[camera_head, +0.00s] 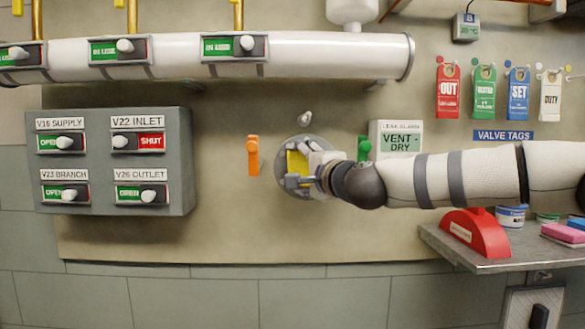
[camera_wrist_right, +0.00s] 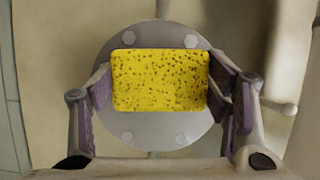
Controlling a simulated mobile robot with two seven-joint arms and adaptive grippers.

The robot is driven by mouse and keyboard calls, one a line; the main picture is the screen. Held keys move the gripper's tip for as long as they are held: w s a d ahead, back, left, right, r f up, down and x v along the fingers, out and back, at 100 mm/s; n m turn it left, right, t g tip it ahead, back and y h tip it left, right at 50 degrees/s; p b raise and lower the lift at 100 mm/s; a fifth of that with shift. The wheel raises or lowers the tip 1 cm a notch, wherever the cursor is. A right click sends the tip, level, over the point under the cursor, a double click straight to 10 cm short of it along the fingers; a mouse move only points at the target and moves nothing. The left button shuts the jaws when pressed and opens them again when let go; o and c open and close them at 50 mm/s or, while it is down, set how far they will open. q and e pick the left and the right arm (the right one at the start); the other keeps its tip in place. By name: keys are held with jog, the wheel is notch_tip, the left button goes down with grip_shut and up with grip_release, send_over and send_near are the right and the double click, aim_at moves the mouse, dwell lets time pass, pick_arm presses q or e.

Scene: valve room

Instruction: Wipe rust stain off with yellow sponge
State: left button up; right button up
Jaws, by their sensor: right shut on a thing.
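The yellow sponge (camera_head: 296,162) is held in my right gripper (camera_head: 299,169), in front of a round grey plate (camera_head: 283,180) on the wall. In the right wrist view the sponge (camera_wrist_right: 160,80) sits between both finger pads, flat and facing the plate (camera_wrist_right: 160,36). Bolts show around the plate's rim. I cannot tell whether the sponge touches the plate. No rust stain shows; the plate's middle is hidden behind the sponge and gripper. My left gripper is not in view.
An orange handle (camera_head: 253,156) and a green handle (camera_head: 364,148) flank the plate. A white pipe (camera_head: 300,58) runs above. A grey valve panel (camera_head: 185,160) is at left. A shelf (camera_head: 480,262) at lower right holds a red object (camera_head: 474,232) and a pink block (camera_head: 563,233).

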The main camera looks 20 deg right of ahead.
jog(key=shift+s+d+p, duration=0.2)
jog(key=shift+d, duration=0.4)
jog(key=shift+s+d+p, duration=0.15)
jog(key=shift+d, duration=0.4)
jog(key=shift+w+a, duration=0.25)
jog(key=shift+a, duration=0.5)
jog(key=shift+w+a, duration=0.25)
jog(key=shift+a, duration=0.5)
jog(key=shift+w+a, duration=0.25)
jog(key=shift+a, duration=0.5)
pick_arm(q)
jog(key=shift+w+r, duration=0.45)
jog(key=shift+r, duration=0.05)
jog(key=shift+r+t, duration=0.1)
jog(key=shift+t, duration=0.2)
pick_arm(e)
jog(key=shift+s+r, duration=0.1)
